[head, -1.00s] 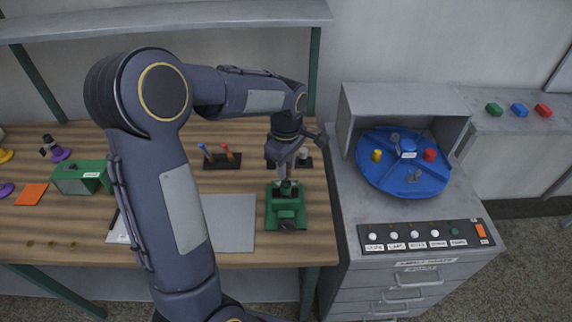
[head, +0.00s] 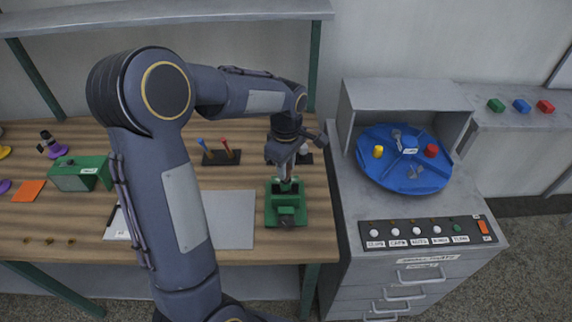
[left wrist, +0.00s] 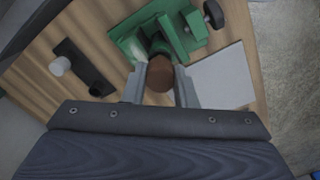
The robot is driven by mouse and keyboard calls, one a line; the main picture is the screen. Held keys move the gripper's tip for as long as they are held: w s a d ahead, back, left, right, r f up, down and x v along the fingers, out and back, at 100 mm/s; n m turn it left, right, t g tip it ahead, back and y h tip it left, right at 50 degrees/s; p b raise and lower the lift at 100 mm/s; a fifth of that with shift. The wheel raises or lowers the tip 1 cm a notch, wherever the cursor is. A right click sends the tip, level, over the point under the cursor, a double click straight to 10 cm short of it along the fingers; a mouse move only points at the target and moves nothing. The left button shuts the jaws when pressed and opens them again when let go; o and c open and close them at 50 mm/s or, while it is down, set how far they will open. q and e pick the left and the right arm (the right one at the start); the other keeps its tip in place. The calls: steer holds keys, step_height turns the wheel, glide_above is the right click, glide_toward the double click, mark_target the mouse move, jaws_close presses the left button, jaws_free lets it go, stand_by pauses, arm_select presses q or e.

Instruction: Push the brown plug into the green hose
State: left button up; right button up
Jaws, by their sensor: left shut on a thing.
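My left gripper (head: 287,183) points down over a green clamp-like fixture (head: 286,212) near the table's right edge. In the left wrist view its two fingers (left wrist: 160,84) are shut on the brown plug (left wrist: 160,72), a round brown piece seen from its end. A dark green, tube-like piece (left wrist: 160,46), likely the green hose, stands at the fixture (left wrist: 185,38) just past the plug. The fingers hide where plug and hose meet, so I cannot tell how deep the plug sits. My right gripper is not in view.
A grey mat (head: 232,220) lies left of the fixture. A dark rack (head: 221,157) with blue and red tools stands behind. A green box (head: 80,174) is at the left. A grey cabinet with a blue turntable (head: 390,180) stands to the right.

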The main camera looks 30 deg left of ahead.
arm_select(q)
steer(key=shift+f+b, duration=0.55)
steer(key=shift+f, duration=0.25)
steer(key=o, duration=1)
steer(key=shift+o, duration=0.2)
step_height(320, 180, up, 8)
steer(key=shift+f, duration=0.15)
